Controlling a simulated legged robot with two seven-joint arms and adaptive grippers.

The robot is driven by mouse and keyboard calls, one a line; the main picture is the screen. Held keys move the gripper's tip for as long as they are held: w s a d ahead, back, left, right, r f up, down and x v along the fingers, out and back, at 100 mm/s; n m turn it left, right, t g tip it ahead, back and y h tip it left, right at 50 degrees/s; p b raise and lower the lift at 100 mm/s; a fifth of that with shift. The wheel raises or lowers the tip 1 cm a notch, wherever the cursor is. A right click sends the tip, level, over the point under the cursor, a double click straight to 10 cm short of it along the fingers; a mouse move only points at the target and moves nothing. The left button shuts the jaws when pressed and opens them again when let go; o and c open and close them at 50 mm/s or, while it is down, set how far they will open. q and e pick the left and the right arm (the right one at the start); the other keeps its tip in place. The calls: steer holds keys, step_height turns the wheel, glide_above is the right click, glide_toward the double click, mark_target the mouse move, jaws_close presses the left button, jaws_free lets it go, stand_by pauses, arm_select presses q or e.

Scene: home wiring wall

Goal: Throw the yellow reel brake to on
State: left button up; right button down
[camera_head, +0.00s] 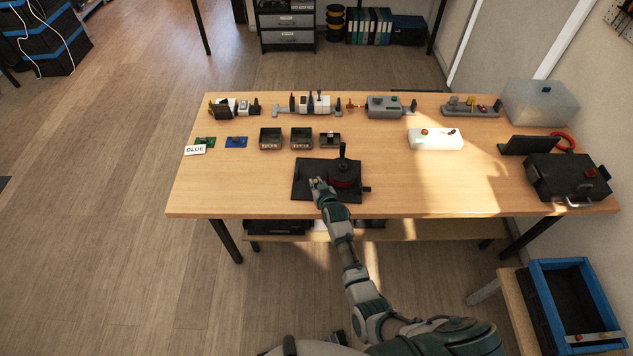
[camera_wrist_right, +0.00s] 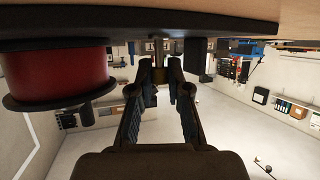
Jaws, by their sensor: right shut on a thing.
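The reel unit is a dark base plate (camera_head: 302,189) near the table's front edge, carrying a red reel (camera_head: 342,176) with an upright dark crank handle (camera_head: 343,151). My right gripper (camera_head: 318,184) is at the left part of the plate, left of the reel. It is shut on the yellow reel brake (camera_head: 313,182), a small bit of which shows at the fingers. In the wrist view, which is upside down, a thin stem (camera_wrist_right: 158,47) runs to my fingertips (camera_wrist_right: 160,78), and the red reel (camera_wrist_right: 55,75) is beside them. The brake's exact angle and its markings are hidden. My left gripper does not show.
Behind the unit stand small dark bins (camera_head: 271,138), a white box (camera_head: 435,139) and a blue board (camera_head: 237,141). A row of fittings lines the back edge. A black case (camera_head: 567,178) stands at the right. The table (camera_head: 225,190) is clear left of the unit.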

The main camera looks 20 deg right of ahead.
steer(key=g+p, duration=0.1)
steer(key=p, duration=0.1)
steer(key=w+r+g+p, duration=0.1)
steer(key=shift+w+d+m+y+p, duration=0.1)
steer(key=shift+d+m+y+p, duration=0.2)
steer(key=shift+p, duration=0.1)
steer(key=shift+w+f+g+p, duration=0.3)
steer(key=shift+g+p, duration=0.15)
steer(key=shift+g, duration=0.35)
steer(key=shift+w+d+f+m+g+y, duration=0.1)
steer(key=shift+w+m+g+y, duration=0.1)
steer(key=shift+g, duration=0.25)
steer(key=shift+w+d+f+m+g+y, duration=0.1)
steer(key=shift+g+y, duration=0.1)
steer(key=shift+g, duration=0.25)
steer(key=c, duration=1.1)
jaws_free()
steer(key=shift+f, duration=0.1)
steer(key=v, duration=1.2)
steer(key=shift+w, duration=0.15)
